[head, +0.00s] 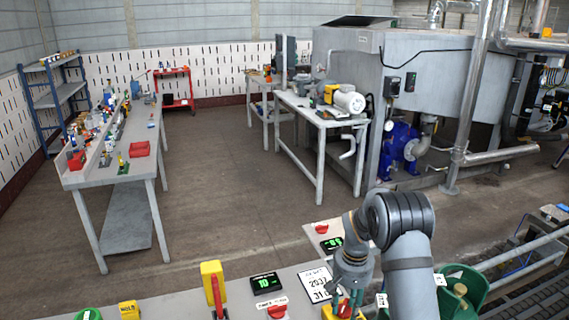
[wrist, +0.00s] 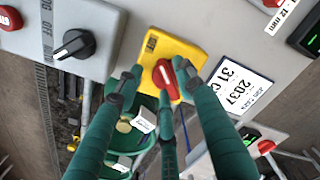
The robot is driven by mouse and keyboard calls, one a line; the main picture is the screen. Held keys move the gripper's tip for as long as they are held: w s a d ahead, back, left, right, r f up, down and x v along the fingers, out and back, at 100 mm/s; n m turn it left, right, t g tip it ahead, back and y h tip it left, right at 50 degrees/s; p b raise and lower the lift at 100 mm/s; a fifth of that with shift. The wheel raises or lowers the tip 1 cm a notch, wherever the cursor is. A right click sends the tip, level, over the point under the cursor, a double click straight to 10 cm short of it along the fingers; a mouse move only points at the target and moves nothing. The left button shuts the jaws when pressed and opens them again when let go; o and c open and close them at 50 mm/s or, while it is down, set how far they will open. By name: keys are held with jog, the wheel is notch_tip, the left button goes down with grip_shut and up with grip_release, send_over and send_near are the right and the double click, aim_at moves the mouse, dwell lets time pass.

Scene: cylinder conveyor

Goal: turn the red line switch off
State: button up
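A red rotary switch handle (wrist: 166,79) sits on a yellow plate (wrist: 177,49) on the grey panel. In the wrist view the handle points roughly up and down the picture, slightly tilted. In the head view the red handle (head: 345,309) shows at the bottom edge, partly hidden by my gripper. My gripper (wrist: 157,84) has green fingers spread around the handle. One fingertip is left of it with a gap, one lies close at its right, and one is at its lower end. I cannot tell whether any finger touches it.
A black knob (wrist: 73,44) is on a grey box beside the yellow plate. A white label (wrist: 240,88) reading 2037 lies on the other side. A yellow box with a red lever (head: 213,284) and a green display (head: 265,283) stand further left on the panel. Green drums (head: 462,290) are at right.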

aim_at(345, 307)
jog(key=shift+n, duration=0.3)
notch_tip(345, 307, up, 11)
jog(key=m+p, duration=0.4)
jog(key=p, duration=0.4)
jog(key=f, duration=0.5)
jog(key=f+p, duration=0.1)
jog(key=f, duration=0.4)
jog(key=shift+w+a+f, duration=0.15)
jog(key=shift+w, duration=0.05)
jog(key=c, duration=0.3)
grip_shut()
